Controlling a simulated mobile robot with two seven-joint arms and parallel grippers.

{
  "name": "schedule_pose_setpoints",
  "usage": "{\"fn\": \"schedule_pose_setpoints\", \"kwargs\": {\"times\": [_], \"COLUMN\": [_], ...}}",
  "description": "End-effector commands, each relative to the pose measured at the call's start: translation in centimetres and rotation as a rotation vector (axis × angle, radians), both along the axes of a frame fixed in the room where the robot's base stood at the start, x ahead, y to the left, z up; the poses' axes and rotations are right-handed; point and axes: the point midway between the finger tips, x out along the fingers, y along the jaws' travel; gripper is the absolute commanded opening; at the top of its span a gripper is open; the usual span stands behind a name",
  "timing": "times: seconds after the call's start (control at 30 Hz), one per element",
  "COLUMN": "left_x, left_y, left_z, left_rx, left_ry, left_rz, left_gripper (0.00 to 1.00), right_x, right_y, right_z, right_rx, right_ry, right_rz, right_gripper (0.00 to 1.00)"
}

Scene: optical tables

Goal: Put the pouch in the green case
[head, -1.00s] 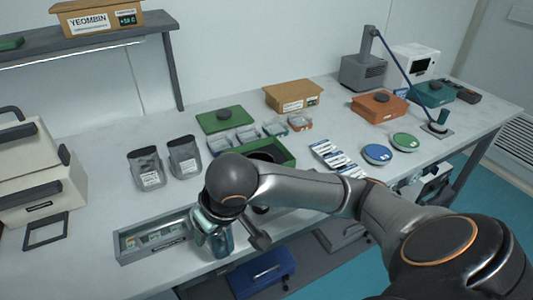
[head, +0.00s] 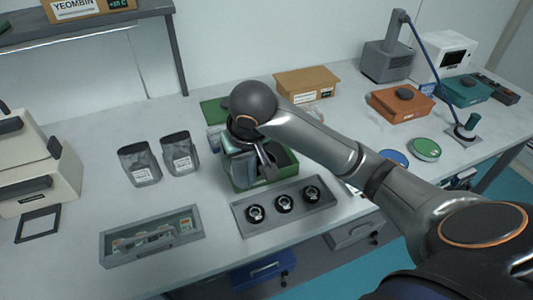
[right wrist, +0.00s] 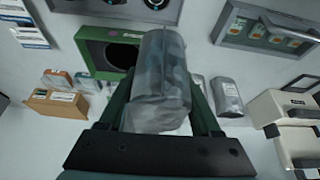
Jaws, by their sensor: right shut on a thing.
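My right gripper (head: 243,160) is shut on a translucent grey pouch (right wrist: 158,80), which sits between its two fingers in the right wrist view. The green case (head: 278,180) is an open box, partly hidden behind my gripper and forearm in the head view. Its green rim and dark inside also show in the right wrist view (right wrist: 88,48). The gripper and pouch are over or beside the case's left part; the height between them cannot be told. The case's green lid (head: 212,110) lies behind it. My left gripper is not in view.
Two grey pouches (head: 139,165) (head: 180,153) stand left of the case. A grey tray with three black round parts (head: 240,222) lies in front of it, and a clear-topped tray (head: 106,254) lies front left. A cardboard box (head: 307,80) is behind.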

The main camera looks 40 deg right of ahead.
Motion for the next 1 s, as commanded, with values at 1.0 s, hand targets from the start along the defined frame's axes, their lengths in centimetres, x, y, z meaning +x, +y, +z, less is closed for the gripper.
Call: {"fn": "schedule_pose_setpoints", "kwargs": {"times": [1.0], "left_x": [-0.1], "left_y": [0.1], "left_z": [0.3], "left_rx": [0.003], "left_ry": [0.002], "left_rz": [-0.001], "left_gripper": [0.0], "right_x": [10.1], "right_y": [-10.8], "right_z": [-8.3], "right_rx": [0.005], "right_ry": [0.01], "right_rz": [-0.041], "right_gripper": [0.0]}}
